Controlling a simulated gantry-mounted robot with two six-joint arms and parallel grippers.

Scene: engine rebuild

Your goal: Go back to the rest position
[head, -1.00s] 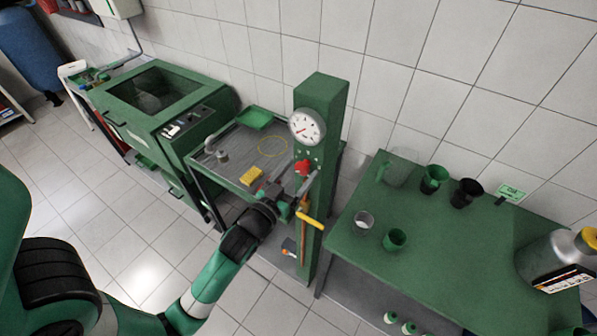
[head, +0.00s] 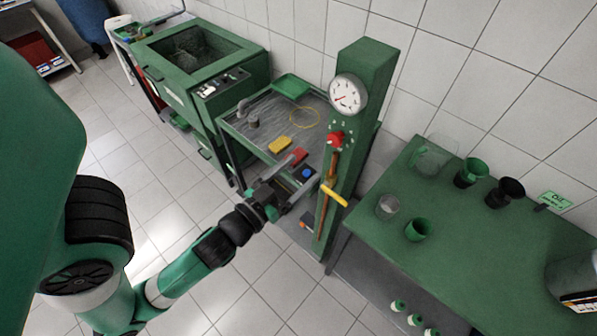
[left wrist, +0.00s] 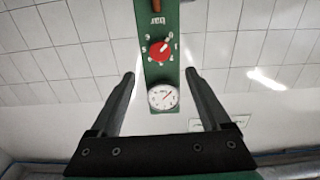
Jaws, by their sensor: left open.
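My left gripper (head: 302,171) is open, with nothing seen between its fingers. In the head view it is in front of the green workbench, left of the green post (head: 352,155) and its yellow lever (head: 333,195). In the left wrist view the open fingers (left wrist: 160,74) stand apart, with the post's red knob (left wrist: 157,47) and round white gauge (left wrist: 162,97) in the background between them. My right gripper is not in view.
The workbench holds a yellow block (head: 280,145), a green tray (head: 292,86) and a yellow ring (head: 304,118). A green cabinet machine (head: 200,75) stands behind left. A green table (head: 480,250) with several cups is at right. Tiled floor (head: 170,190) at left is clear.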

